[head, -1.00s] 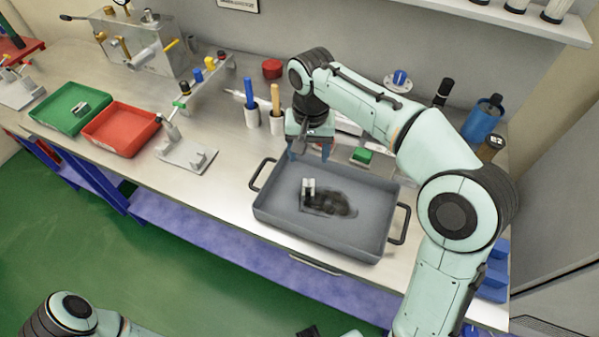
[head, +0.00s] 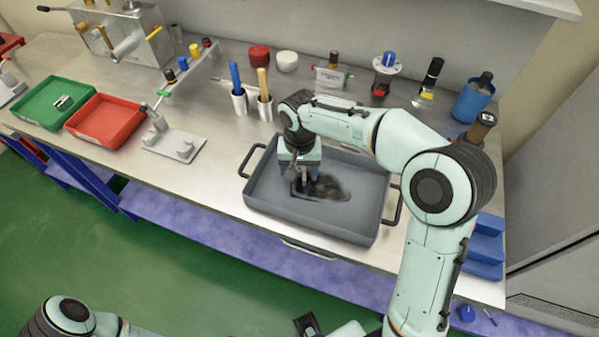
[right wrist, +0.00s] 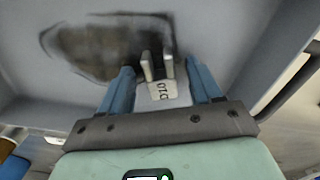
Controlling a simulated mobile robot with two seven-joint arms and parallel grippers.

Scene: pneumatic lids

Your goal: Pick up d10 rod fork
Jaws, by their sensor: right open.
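The d10 rod fork (right wrist: 162,82) is a small pale metal piece with two upright prongs and a label that looks like D10. It lies in the grey tray (head: 267,201) beside a dark stain. My right gripper (right wrist: 160,78) is open over the tray, with one blue finger on each side of the fork. Gaps show between the fork and both fingers. In the head view my right gripper (head: 303,187) hides most of the fork. Part of my left arm shows at the bottom edge; its fingers cannot be made out.
The tray has raised walls and dark side handles. Left of it are a grey stand (head: 175,146), a red bin (head: 108,122) and a green bin (head: 50,103). Cups with blue and orange handles (head: 250,100) stand behind. A blue bin (head: 487,247) is at right.

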